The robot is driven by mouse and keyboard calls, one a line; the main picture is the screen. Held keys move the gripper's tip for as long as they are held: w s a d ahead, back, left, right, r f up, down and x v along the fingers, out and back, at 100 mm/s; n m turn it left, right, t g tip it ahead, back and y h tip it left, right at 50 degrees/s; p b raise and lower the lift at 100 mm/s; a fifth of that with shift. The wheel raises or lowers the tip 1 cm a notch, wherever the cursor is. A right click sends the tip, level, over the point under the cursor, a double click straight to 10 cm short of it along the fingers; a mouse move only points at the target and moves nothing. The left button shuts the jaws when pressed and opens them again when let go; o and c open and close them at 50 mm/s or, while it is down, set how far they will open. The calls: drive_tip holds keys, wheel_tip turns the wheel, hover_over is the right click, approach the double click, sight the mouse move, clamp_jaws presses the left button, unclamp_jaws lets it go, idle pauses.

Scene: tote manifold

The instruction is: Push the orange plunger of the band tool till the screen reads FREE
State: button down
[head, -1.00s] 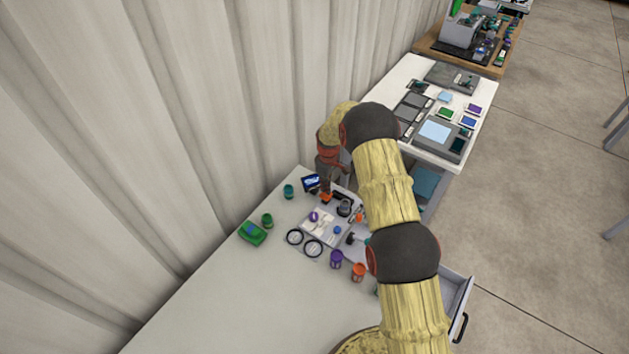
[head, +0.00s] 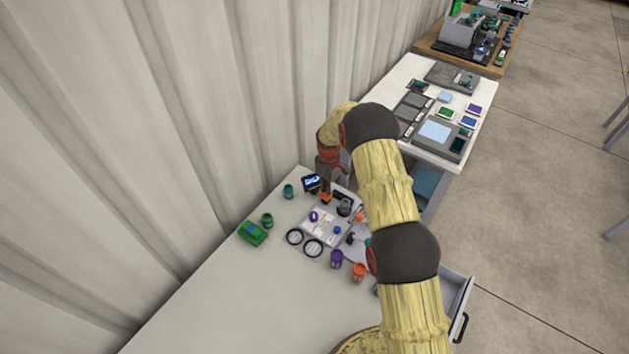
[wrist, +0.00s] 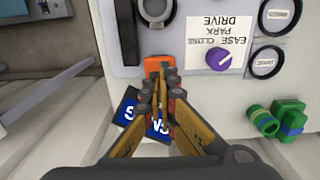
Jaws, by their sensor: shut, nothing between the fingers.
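The orange plunger (wrist: 158,64) shows in the wrist view just beyond my fingertips, at the near edge of the pale panel. My gripper (wrist: 166,76) is shut and empty, its tips overlapping the plunger's near side. I cannot tell whether they touch it. The blue screen (wrist: 125,108) lies under my fingers, which hide much of it. Only parts of white letters show, and I cannot read the word. In the head view my gripper (head: 326,196) points down over the tool, beside the screen (head: 311,183), whose text is too small to read.
A purple knob (wrist: 219,59) sits on a lettered placard right of the plunger. Round black-rimmed dials and a dark ring (wrist: 155,10) are close by. Green pieces (wrist: 276,119) lie at the right. In the head view, purple (head: 336,258) and orange (head: 358,271) cups stand nearby; the near tabletop is clear.

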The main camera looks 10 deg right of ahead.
drive_tip(key=shift+f+b, duration=1.3)
drive_tip(key=shift+f, duration=0.6)
drive_tip(key=shift+r+p, duration=0.6)
drive_tip(key=shift+r, duration=1.5)
